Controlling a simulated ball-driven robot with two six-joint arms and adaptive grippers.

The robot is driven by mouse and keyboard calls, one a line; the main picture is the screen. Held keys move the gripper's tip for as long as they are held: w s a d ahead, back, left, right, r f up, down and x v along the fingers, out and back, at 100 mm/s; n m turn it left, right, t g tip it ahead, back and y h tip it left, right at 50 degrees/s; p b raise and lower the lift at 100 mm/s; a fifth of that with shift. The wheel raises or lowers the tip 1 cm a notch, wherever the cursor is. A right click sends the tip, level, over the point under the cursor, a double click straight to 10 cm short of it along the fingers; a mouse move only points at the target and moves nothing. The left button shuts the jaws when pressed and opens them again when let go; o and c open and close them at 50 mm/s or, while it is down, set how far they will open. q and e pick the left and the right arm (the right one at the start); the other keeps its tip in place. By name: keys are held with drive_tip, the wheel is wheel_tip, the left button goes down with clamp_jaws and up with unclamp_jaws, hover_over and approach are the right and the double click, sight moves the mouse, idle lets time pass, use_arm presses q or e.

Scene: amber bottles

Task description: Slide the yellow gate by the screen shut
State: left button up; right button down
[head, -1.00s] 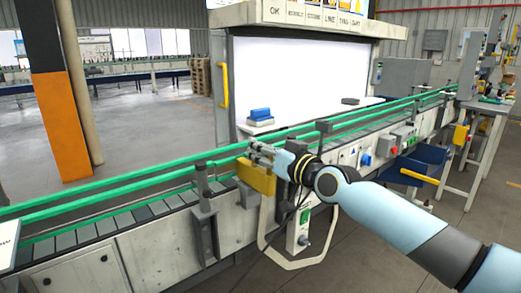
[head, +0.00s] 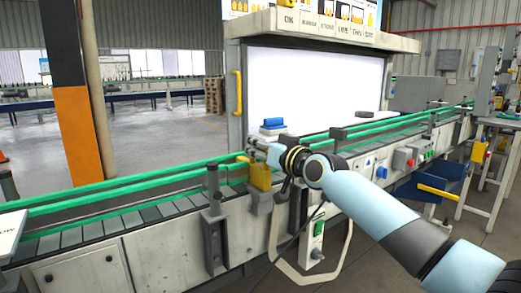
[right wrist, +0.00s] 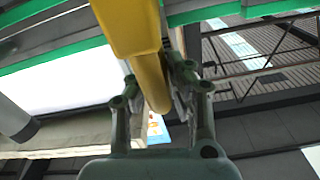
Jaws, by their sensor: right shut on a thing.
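The yellow gate (head: 260,177) sits at the near side of the conveyor, over a grey bracket, in front of the screen (head: 300,90). My right gripper (head: 254,153) is at the gate's top. In the right wrist view, its fingers (right wrist: 158,95) are shut around the yellow bar of the gate (right wrist: 135,30). The bar runs down between the fingers and its end shows past them. In the head view, the gripper and wrist partly hide the fingertips and the gate's right side. My left gripper is not in view.
Green rails (head: 120,183) run along the conveyor on both sides of the gate. A grey post (head: 213,190) stands just left of it. A blue block (head: 272,125) lies by the screen. A control box with a cable (head: 312,240) hangs below.

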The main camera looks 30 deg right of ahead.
drive_tip(key=c, duration=1.6)
unclamp_jaws()
drive_tip(key=shift+a, duration=0.1)
drive_tip(key=o, duration=0.3)
drive_tip(key=shift+w+a, duration=0.1)
drive_tip(key=shift+w, duration=0.1)
drive_tip(key=shift+s, duration=0.1)
drive_tip(key=shift+s, duration=0.45)
drive_tip(key=s, duration=0.7)
drive_tip(key=s+d, duration=0.1)
drive_tip(key=s, duration=0.3)
drive_tip(key=shift+d, duration=0.1)
